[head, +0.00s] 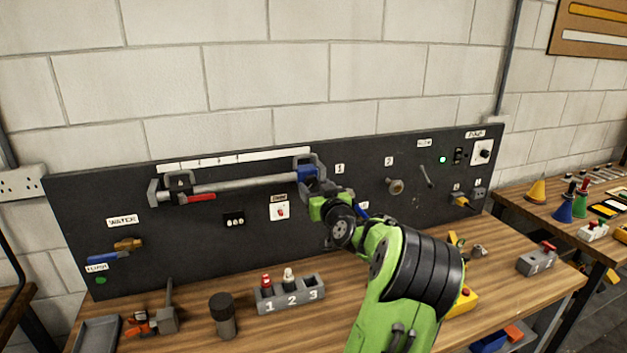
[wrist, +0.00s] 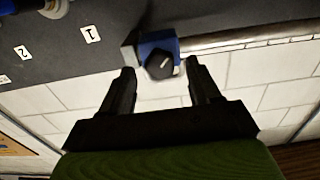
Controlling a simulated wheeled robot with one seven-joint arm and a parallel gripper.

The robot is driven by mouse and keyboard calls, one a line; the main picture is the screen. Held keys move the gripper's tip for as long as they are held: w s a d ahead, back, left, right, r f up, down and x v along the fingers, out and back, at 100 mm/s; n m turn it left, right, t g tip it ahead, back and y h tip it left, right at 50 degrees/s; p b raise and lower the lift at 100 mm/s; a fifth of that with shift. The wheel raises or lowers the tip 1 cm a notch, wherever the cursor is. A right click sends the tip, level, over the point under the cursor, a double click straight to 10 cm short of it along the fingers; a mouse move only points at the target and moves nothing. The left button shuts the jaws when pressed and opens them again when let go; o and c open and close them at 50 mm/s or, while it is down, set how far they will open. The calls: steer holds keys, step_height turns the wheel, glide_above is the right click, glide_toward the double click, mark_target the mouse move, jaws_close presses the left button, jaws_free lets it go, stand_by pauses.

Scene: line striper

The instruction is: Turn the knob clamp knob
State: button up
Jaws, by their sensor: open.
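The knob clamp is a blue block (head: 306,174) at the right end of a grey bar on the black panel in the head view. In the wrist view the blue block (wrist: 158,44) carries a round black knob (wrist: 159,67) with a white pointer line. My gripper (wrist: 160,74) is open, with one finger on either side of the knob in the picture. I cannot tell whether the fingers touch it. In the head view my gripper (head: 322,187) is at the clamp and hides the knob.
The grey bar (head: 240,183) runs left to a bracket, with a red handle (head: 201,197) below it. A white switch plate (head: 280,211), valves and labels are on the panel. A numbered block (head: 290,294) and a black cylinder (head: 224,316) stand on the bench below.

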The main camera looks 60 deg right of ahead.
steer(key=shift+x, duration=1.2)
steer(key=c, duration=1)
